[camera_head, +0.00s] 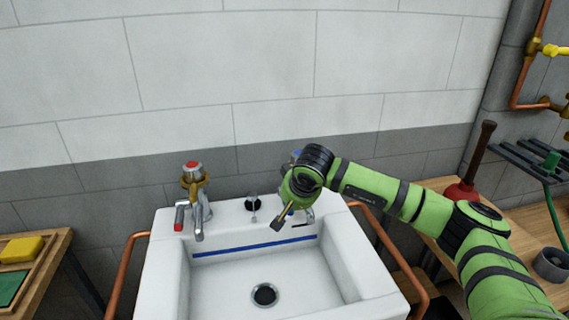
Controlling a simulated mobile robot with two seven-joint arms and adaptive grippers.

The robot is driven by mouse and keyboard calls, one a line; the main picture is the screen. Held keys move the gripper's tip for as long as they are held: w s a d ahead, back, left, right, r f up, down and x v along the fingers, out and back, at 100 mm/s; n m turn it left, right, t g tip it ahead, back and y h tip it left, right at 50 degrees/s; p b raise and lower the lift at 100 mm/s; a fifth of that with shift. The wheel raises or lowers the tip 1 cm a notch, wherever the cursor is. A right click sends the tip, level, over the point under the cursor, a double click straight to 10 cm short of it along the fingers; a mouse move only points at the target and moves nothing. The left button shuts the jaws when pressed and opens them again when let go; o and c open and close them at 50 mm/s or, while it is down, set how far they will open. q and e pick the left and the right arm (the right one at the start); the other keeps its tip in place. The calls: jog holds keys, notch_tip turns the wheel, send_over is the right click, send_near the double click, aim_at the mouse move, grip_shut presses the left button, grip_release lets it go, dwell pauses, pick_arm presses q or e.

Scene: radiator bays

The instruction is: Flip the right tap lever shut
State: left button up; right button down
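The right tap (310,216) stands on the back right rim of the white sink. Only bits of chrome and a little blue show past my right arm, and its lever is mostly hidden. My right gripper (279,222) is at this tap, in front of and over it, its dark fingertip pointing down and left above the sink's back rim. I cannot tell whether it touches the lever or how far its fingers are apart. The left tap (196,203), with a red cap and red-tipped lever, stands on the back left rim. My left gripper is out of view.
The sink (172,262) has an empty basin with a drain. Copper rails (125,272) run along its sides. A small black fitting (252,203) sits between the taps. A plunger (466,185) and copper pipes (519,88) are at right. A wooden bench with a yellow sponge (22,249) is at left.

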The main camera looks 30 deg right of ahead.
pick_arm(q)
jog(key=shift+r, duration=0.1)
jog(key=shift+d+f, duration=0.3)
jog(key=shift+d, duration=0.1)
pick_arm(e)
jog(key=s+a+r, duration=0.1)
jog(key=s+r, duration=0.5)
jog(key=s, duration=0.3)
jog(key=shift+s+r, duration=0.15)
jog(key=shift+s, duration=0.25)
jog(key=shift+a, duration=0.1)
